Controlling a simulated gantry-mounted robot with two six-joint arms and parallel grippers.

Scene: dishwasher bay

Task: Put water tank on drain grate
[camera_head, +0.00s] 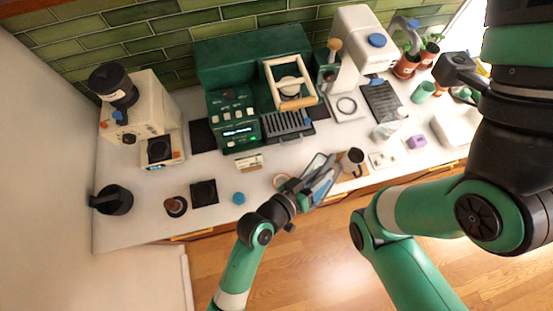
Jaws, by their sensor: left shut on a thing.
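My left gripper (302,200) is over the front middle of the white counter. It is shut on a bluish-grey, partly see-through thing (320,180), which seems to be the water tank. The tank is tilted, and the gripper covers part of it. I cannot tell whether its lower end touches the counter. A dark slatted drain grate (382,101) lies flat and bare at the back right, beside the white machine. My right arm fills the right side.
The green espresso machine (231,104) has its own slatted drip tray (288,122). A white machine (358,42) stands right of it. A dark mug (351,160), a clear vessel (384,131) and a purple block (416,142) stand right of the tank.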

